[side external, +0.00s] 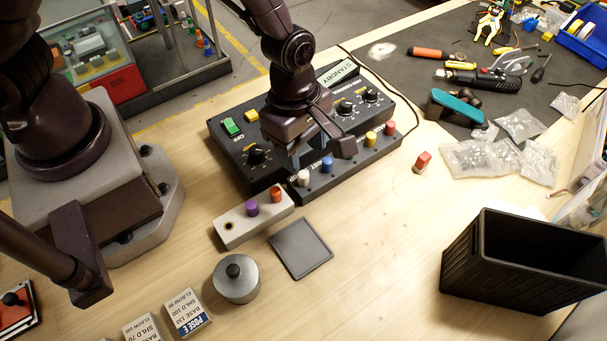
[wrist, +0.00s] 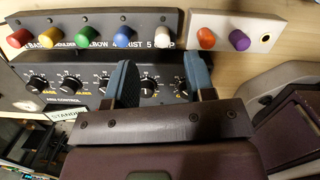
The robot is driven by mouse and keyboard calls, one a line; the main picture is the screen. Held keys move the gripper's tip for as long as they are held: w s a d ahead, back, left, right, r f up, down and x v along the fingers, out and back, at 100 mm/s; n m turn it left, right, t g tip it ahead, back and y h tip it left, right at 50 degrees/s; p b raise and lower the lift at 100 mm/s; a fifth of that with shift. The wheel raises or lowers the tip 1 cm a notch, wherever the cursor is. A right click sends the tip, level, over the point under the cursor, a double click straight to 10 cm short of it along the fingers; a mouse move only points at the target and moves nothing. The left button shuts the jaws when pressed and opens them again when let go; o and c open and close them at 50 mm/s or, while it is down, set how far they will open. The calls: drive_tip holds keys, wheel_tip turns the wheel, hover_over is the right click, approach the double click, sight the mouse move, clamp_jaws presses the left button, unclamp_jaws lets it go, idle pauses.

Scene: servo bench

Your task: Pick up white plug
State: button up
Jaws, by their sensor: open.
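The white plug (side external: 303,177) stands upright at the near end of the dark plug strip in front of the control box. It also shows in the wrist view (wrist: 164,36), at the strip's right end. My gripper (side external: 312,154) is over the control box, close behind the strip. In the wrist view its two blue fingers (wrist: 159,72) are apart with nothing between them. The white plug is beyond the fingertips there, roughly in line with the gap. The exact height of the fingertips above the box is hard to tell.
Blue (side external: 327,163), yellow and red plugs share the strip. A pale block (side external: 230,231) holds purple and orange plugs and has one empty hole. A grey pad (side external: 300,247), a round metal weight (side external: 236,280) and a black bin (side external: 468,252) stand nearby. Bare wood lies between.

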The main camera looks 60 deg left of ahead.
sight(303, 174)
drive_tip(key=f, duration=0.5)
drive_tip(key=shift+d+f, duration=0.25)
drive_tip(key=shift+f, duration=0.1)
clamp_jaws()
